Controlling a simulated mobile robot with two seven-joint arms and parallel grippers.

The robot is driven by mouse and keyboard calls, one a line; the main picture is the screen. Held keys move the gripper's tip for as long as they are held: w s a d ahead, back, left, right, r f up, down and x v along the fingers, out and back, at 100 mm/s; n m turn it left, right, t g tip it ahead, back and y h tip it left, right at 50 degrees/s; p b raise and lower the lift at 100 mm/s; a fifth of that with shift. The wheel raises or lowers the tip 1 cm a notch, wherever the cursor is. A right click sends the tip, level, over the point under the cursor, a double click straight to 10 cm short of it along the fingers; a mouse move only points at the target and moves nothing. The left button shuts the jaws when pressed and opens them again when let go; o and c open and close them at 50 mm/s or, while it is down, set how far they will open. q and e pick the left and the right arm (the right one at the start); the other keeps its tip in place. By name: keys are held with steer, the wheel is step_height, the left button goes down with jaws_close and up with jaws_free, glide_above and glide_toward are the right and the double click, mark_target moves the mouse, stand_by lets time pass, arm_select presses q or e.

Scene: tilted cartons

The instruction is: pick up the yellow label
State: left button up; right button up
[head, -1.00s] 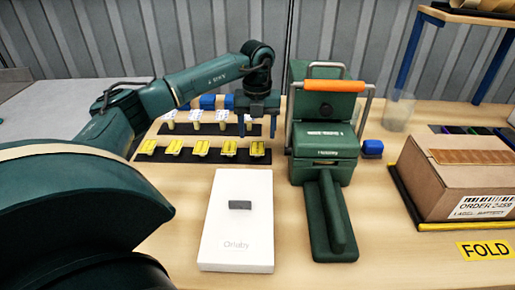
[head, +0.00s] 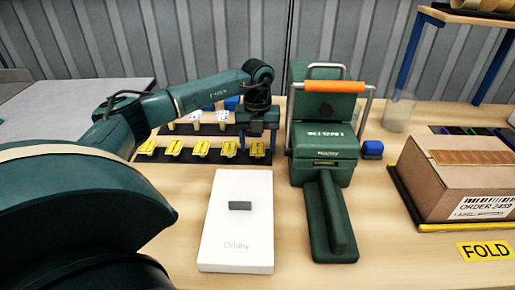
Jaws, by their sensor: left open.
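Several yellow labels stand in a row on a black strip (head: 187,162) on the table. The rightmost yellow label (head: 258,150) is directly below my left gripper (head: 257,136). My left gripper is open and points down, its fingers near the two sides of that label. I cannot tell whether the fingers touch it. My right gripper is not in view.
A second black strip with white-topped pieces (head: 196,118) lies behind. A green press with an orange handle (head: 333,86) stands close to the right of my left gripper. A white box (head: 237,225) lies in front. A carton (head: 458,175) sits at the right.

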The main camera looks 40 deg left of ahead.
arm_select(q)
steer(key=shift+c, duration=0.4)
steer(key=c, duration=0.8)
